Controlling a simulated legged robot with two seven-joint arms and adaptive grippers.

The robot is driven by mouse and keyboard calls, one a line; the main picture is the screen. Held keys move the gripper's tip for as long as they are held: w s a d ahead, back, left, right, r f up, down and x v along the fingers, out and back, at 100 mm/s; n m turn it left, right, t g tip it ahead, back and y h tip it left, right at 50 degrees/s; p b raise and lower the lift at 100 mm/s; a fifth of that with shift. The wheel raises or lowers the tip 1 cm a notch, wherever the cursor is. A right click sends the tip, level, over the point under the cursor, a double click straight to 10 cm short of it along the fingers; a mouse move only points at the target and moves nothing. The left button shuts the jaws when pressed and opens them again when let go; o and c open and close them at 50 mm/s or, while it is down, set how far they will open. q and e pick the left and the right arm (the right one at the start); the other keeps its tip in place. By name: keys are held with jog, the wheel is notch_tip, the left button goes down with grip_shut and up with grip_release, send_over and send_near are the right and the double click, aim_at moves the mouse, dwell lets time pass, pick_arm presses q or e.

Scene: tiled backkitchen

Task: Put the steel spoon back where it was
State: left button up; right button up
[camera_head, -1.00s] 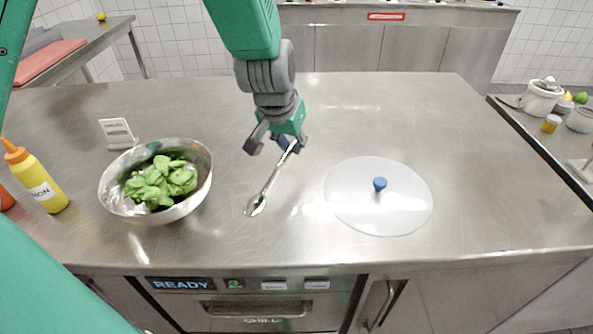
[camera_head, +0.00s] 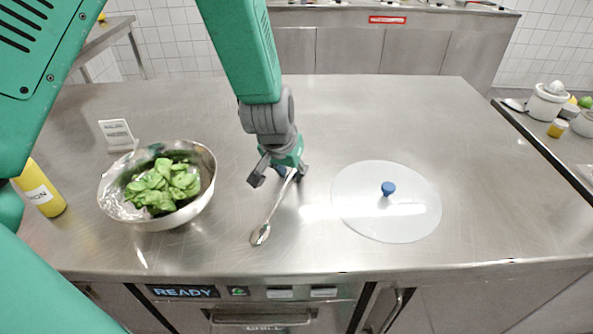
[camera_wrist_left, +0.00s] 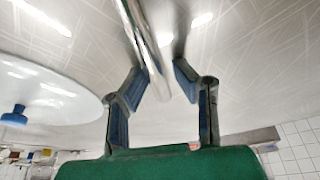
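The steel spoon (camera_head: 266,222) slants below my left gripper (camera_head: 281,176), its bowl end toward the front edge of the steel counter. The fingers are around the upper handle, and the spoon has moved along with them. In the left wrist view the handle (camera_wrist_left: 143,35) runs between the two fingertips (camera_wrist_left: 163,77), close to the left one in the picture. A narrow gap shows on the other side. I cannot tell whether the spoon touches the counter. My right gripper is in neither view.
A steel bowl of green leaves (camera_head: 205,198) stands left of the spoon. A round clear lid with a blue knob (camera_head: 388,188) lies to the right. A yellow bottle (camera_head: 40,188) and a small card (camera_head: 117,133) stand farther left. The counter around the spoon is clear.

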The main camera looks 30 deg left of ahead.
aim_at(283, 187)
pick_arm(q)
jog(key=shift+s+a+f, duration=0.1)
jog(key=shift+a+f, duration=0.05)
jog(key=shift+a, duration=0.45)
jog(key=shift+d, duration=1.1)
jog(key=shift+a, duration=0.7)
jog(key=shift+r, duration=0.4)
jog(key=p+v, duration=0.1)
jog(key=v, duration=1)
jog(key=shift+d+r+p, duration=0.2)
jog(key=shift+r+p, duration=0.15)
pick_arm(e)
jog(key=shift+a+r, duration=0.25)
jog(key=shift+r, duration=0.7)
pick_arm(q)
jog(key=shift+d, duration=0.1)
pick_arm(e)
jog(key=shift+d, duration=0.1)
